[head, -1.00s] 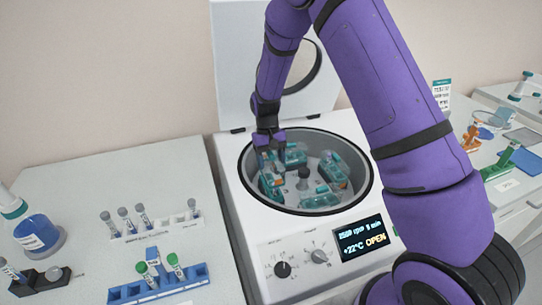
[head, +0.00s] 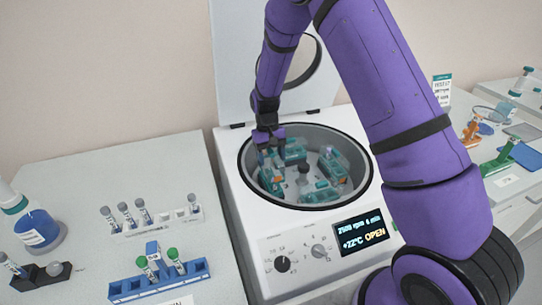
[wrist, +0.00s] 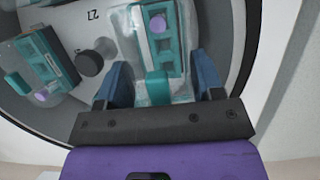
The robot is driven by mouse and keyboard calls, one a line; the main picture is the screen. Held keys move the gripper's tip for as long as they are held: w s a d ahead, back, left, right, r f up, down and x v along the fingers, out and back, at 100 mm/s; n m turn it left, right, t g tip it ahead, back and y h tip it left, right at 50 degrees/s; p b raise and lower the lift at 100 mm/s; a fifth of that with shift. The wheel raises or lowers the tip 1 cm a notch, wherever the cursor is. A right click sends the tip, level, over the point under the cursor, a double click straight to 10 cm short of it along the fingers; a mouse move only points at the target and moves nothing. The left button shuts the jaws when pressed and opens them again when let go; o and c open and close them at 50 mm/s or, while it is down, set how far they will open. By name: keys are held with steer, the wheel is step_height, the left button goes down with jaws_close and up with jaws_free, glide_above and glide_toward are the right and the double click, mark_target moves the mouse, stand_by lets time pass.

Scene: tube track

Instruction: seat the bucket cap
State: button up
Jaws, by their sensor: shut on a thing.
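My gripper (head: 269,137) reaches down into the left rear of the open centrifuge bowl. In the wrist view its two blue fingers (wrist: 158,82) are shut on the teal tab of a clear bucket cap (wrist: 157,88). The clear cap lies over a teal bucket (wrist: 175,45), which holds a tube with a purple top (wrist: 158,22). I cannot tell whether the cap is fully down on the bucket. Another teal bucket (wrist: 35,62) with a purple-topped tube sits to the left. In the head view my gripper partly hides the held cap and its bucket.
The dark rotor knob (wrist: 89,63) stands beside the held cap. The bowl's rim (head: 350,200) surrounds the buckets, and the raised lid (head: 235,60) stands behind. Tube racks (head: 160,283) stand on the left bench. The bench behind the racks is clear.

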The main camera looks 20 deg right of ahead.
steer(key=shift+f, duration=0.6)
stand_by(0.6)
steer(key=shift+f, duration=1.2)
steer(key=shift+f, duration=0.35)
steer(key=shift+f, duration=0.7)
steer(key=shift+f, duration=0.2)
steer(key=shift+f, duration=0.25)
steer(key=o, duration=1)
